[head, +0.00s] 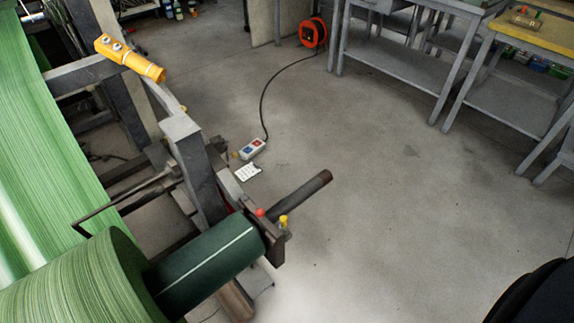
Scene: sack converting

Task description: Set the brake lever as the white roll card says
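A small white card (248,171) with dark marks shows beside the machine frame, near the middle. Its print is too small to read, and I cannot tell if it is fixed to the frame or lies on the floor. A dark bar (303,194) sticks out up and right from the bracket (272,240) at the roll's end. A red knob (260,212) and a yellow knob (283,220) stand at that bracket. I cannot tell for certain which part is the brake lever. Neither gripper shows in the head view.
A large green roll (75,285) with a dark green cylinder (205,262) fills the lower left. A yellow button pendant (130,58) sits on the frame. A socket block (252,149) on the floor is cabled to a red reel (313,32). Grey benches (400,70) stand upper right; mid-right floor is clear.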

